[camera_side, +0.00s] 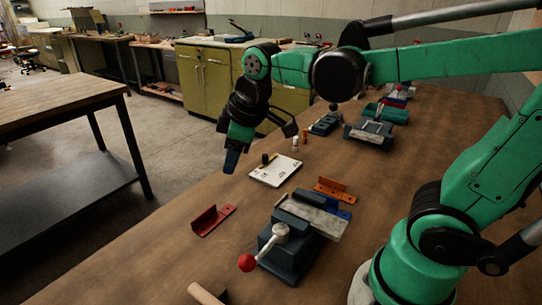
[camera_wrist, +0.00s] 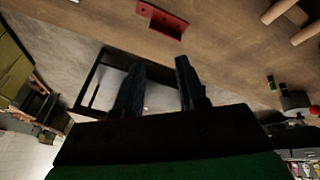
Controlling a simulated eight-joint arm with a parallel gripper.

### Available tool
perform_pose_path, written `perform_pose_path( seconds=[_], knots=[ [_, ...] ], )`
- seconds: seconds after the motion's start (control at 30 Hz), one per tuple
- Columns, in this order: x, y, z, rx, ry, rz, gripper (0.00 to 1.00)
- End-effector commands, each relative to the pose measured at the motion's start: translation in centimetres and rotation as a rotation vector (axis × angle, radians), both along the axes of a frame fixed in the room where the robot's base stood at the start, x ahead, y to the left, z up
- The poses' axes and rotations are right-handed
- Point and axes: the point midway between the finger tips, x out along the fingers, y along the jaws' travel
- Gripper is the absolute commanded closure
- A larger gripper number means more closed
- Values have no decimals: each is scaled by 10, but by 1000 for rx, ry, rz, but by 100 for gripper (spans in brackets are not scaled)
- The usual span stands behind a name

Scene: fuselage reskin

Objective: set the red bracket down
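The red bracket (camera_side: 212,219), an angled piece with a raised wall and a flat flange with holes, rests on the wooden bench left of the vise in the side view. It also shows at the top of the wrist view (camera_wrist: 165,20), beyond my fingertips. My gripper (camera_side: 231,164) is in the air above and behind the bracket, near the bench's left edge, and does not touch it. In the wrist view my gripper (camera_wrist: 158,63) has its two dark fingers apart with nothing between them.
A dark vise (camera_side: 291,249) with a red-knobbed handle stands at the front middle. An orange bracket (camera_side: 336,189) and a white pad (camera_side: 275,171) lie farther back. A wooden dowel (camera_side: 205,294) lies at the front edge. Bench around the red bracket is mostly clear.

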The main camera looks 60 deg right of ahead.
Motion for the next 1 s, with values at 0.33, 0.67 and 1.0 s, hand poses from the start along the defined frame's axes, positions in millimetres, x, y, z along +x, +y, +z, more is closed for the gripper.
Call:
perform_pose_path(
  seconds=[0.33, 0.67, 1.0],
  knots=[
    [-44, -7, -22, 259, -212, -494, 65],
    [-45, -8, -24, 280, -224, -526, 56],
    [-39, -59, 28, -12, -69, -207, 0]
  ],
)
